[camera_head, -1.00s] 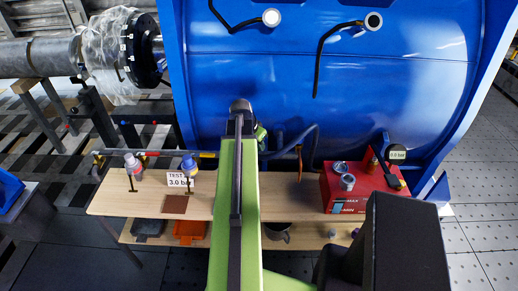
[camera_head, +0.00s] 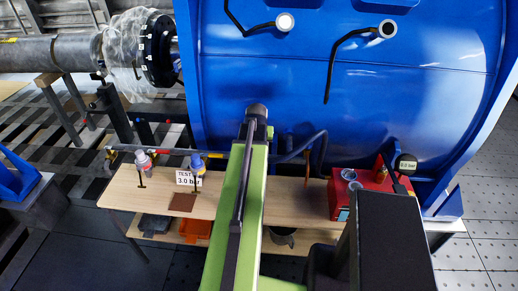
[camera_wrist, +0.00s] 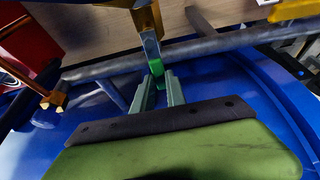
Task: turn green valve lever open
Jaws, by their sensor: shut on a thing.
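The valve lever shows in the wrist view as a flat grey metal strip with a green end (camera_wrist: 157,69). It runs from a brass valve body (camera_wrist: 147,18) at the top and crosses in front of a dark pipe (camera_wrist: 215,48). My gripper (camera_wrist: 160,84) has its two grey fingers on either side of the green end, shut on it. The lever lies across the pipe's line in this view; I cannot tell how far it is turned. In the head view my arm hides the gripper and lever.
A blue tank (camera_head: 330,95) stands behind a wooden bench (camera_head: 125,195). The bench holds two bottles, a "TEST 3.0 bar" sign (camera_head: 189,179) and a red box (camera_head: 352,200) below a gauge (camera_head: 405,164). A second brass fitting (camera_wrist: 54,100) is left of my fingers.

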